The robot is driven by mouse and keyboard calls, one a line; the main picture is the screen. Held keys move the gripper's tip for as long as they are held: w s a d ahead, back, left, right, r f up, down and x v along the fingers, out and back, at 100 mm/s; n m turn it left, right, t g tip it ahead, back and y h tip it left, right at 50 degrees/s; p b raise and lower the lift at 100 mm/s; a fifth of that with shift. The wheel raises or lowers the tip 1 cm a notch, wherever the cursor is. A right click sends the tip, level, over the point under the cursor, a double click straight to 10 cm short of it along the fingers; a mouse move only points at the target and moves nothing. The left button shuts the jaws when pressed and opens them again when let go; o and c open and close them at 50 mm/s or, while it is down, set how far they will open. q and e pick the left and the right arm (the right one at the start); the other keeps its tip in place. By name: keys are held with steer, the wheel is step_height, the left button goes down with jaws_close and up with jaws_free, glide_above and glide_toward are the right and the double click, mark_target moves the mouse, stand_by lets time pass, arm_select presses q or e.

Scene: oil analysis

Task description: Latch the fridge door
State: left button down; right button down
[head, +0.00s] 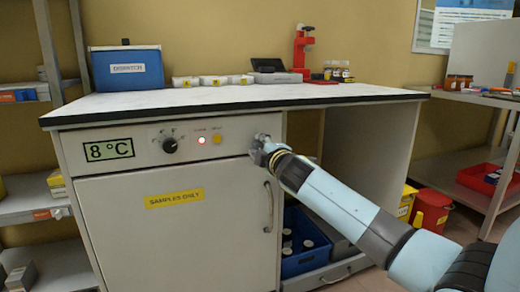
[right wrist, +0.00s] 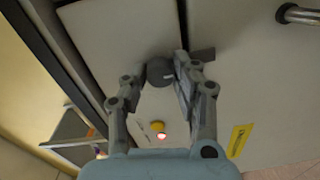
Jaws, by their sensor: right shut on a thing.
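The fridge door (head: 200,235) is white, carries a yellow "SAMPLES ONLY" label (head: 174,198) and looks closed in the head view. Its curved metal handle (head: 268,207) is on the right side. My right gripper (head: 260,150) is at the upper right corner of the fridge front, above the handle. In the right wrist view, its fingers are on both sides of a round grey latch knob (right wrist: 160,70), and the gripper is shut on it. A short grey bar (right wrist: 203,54) shows beside the knob. In the head view the gripper hides most of the latch. My left gripper is not in view.
The panel above the door has an "8 °C" display (head: 109,150), a black dial (head: 170,145), a lit red lamp and a yellow button (head: 217,138). The worktop (head: 240,97) overhangs the panel. A blue crate (head: 303,245) stands in the open bay to the right.

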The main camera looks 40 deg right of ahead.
steer(key=shift+f+m, duration=0.15)
steer(key=shift+m, duration=0.35)
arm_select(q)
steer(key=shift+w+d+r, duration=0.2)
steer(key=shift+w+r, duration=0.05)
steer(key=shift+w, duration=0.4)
arm_select(e)
steer(key=c, duration=1)
jaws_free()
steer(key=shift+s, duration=0.1)
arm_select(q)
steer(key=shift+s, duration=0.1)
arm_select(e)
steer(key=v, duration=1.2)
